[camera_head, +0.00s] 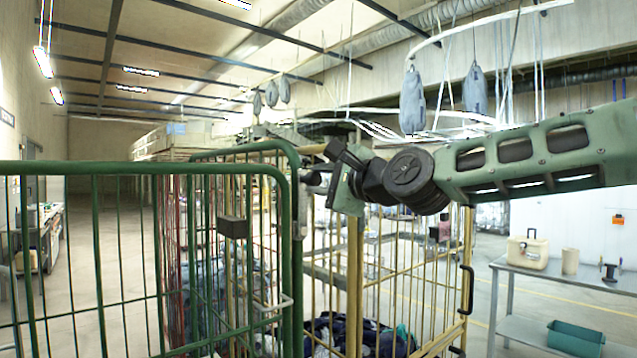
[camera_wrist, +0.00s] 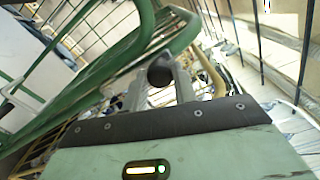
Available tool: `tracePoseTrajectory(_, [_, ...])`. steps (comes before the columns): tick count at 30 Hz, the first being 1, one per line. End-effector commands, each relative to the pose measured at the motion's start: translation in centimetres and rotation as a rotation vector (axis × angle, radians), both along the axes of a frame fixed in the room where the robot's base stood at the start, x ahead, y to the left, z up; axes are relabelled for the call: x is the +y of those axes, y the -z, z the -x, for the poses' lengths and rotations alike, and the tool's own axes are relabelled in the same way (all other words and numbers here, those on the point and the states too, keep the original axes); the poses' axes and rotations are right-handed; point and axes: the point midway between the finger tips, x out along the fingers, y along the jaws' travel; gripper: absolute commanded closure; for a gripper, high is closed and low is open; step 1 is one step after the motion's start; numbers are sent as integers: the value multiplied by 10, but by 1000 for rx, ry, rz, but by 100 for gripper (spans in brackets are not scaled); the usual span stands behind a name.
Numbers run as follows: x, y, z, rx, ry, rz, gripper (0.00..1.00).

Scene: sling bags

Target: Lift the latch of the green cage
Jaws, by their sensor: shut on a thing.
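The green cage (camera_head: 200,168) stands at the left in the head view, its tall barred door and corner post near the picture's middle. It also shows in the wrist view as green tubes (camera_wrist: 110,65). My gripper (camera_head: 312,180) reaches from the right to the top of the green post. In the wrist view my gripper (camera_wrist: 158,88) has its grey fingers closed about a dark round-ended knob (camera_wrist: 160,69), which looks like the latch. The fingers hide most of the latch, and I cannot tell whether it is raised.
A yellow cage (camera_head: 355,285) with dark cloth bundles stands just right of the green one. A grey table (camera_head: 545,275) with a beige case (camera_head: 527,252) is at the right. Grey sling bags (camera_head: 412,102) hang overhead. Open floor (camera_head: 75,300) lies at the left.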

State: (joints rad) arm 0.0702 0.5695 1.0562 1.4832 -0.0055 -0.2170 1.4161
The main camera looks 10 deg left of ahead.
Motion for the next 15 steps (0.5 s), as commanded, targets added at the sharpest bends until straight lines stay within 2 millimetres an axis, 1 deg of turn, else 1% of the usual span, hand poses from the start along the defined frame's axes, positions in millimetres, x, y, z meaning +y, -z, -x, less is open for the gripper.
tracePoseTrajectory(8, [-2,0,-2,2,6,-3,100])
tracePoseTrajectory(9, [-2,0,-2,2,6,-3,64])
tracePoseTrajectory(10, [-2,0,-2,2,6,-3,56])
tracePoseTrajectory(11, [-2,0,-2,3,5,-3,50])
tracePoseTrajectory(15, [-1,0,-2,2,3,-3,50])
